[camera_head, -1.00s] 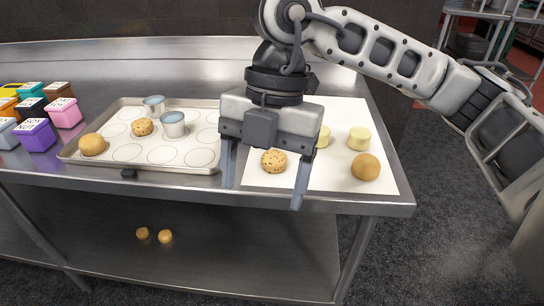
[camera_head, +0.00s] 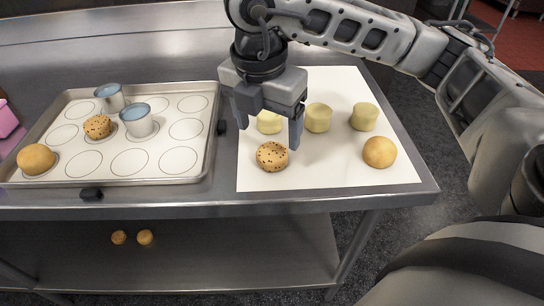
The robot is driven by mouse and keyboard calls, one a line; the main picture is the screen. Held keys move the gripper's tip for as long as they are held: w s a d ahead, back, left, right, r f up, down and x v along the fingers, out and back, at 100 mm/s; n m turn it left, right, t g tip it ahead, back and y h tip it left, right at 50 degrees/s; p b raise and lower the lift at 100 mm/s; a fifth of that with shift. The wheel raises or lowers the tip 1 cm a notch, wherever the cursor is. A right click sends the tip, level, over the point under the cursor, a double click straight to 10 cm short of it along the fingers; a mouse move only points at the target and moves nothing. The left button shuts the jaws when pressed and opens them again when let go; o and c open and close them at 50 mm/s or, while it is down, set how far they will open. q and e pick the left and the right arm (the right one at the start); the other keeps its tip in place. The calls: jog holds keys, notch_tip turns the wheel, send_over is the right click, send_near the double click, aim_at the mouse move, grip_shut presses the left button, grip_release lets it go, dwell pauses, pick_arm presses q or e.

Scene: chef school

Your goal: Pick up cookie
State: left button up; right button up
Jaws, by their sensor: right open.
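A speckled cookie (camera_head: 272,156) lies on the white paper (camera_head: 340,178), near its left front part. My right gripper (camera_head: 269,131) points down just behind and above this cookie. Its jaws are open, and the right finger comes close to the cookie's back right edge. I cannot tell whether it touches. A pale dough piece (camera_head: 270,122) shows between the fingers, behind the cookie. Another speckled cookie (camera_head: 98,126) lies on the baking tray (camera_head: 207,158). My left gripper is out of view.
Pale dough pieces (camera_head: 364,117) and a plain brown ball (camera_head: 379,152) are on the paper at the right. The tray holds two metal cups (camera_head: 138,120) and a brown ball (camera_head: 36,159). Two small balls (camera_head: 145,237) lie on the lower shelf.

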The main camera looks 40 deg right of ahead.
aim_at(272, 151)
jog(key=shift+s+d+f, duration=0.1)
jog(key=shift+d+f, duration=0.1)
jog(key=shift+f, duration=1.3)
jog(key=shift+d+f, duration=0.15)
jog(key=shift+f, duration=1.3)
jog(key=c, duration=1.1)
